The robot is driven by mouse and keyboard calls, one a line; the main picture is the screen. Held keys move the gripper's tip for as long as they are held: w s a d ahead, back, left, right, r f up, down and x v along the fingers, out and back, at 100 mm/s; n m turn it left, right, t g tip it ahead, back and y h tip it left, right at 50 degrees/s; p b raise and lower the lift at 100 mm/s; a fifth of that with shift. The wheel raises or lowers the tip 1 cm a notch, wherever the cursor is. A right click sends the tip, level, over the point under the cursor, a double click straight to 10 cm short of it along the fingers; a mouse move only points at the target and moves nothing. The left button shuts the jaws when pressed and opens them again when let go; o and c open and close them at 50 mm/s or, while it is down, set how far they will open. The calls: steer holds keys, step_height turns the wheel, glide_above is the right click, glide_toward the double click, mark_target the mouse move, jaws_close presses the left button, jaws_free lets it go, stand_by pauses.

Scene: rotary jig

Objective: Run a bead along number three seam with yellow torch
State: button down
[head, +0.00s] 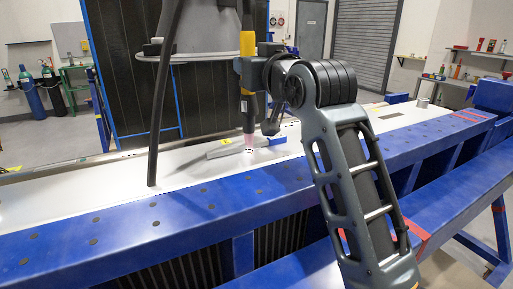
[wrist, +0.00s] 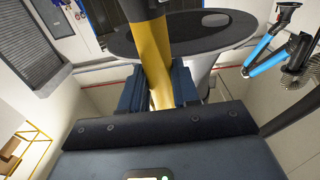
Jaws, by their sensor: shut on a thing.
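My gripper (head: 246,68) is shut on the yellow torch (head: 247,44), which stands near upright above the white plate (head: 190,178) of the blue jig. The torch's pinkish nozzle (head: 249,138) points down, with its tip close to the plate beside a small dark mark. I cannot tell whether the tip touches. In the wrist view the yellow torch body (wrist: 155,62) runs between the two dark blue fingers of my gripper (wrist: 158,88). No seam number is readable, so I cannot tell which seam is number three.
A grey bar with a blue end (head: 228,149) lies on the plate just behind the nozzle. A grey hood (head: 204,28) hangs behind. Blue jig beams (head: 120,232) border the plate in front.

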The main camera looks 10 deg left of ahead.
steer(key=s+a+p, duration=0.2)
steer(key=s+a, duration=0.3)
steer(key=a, duration=0.2)
stand_by(6.8)
steer(key=shift+r, duration=0.15)
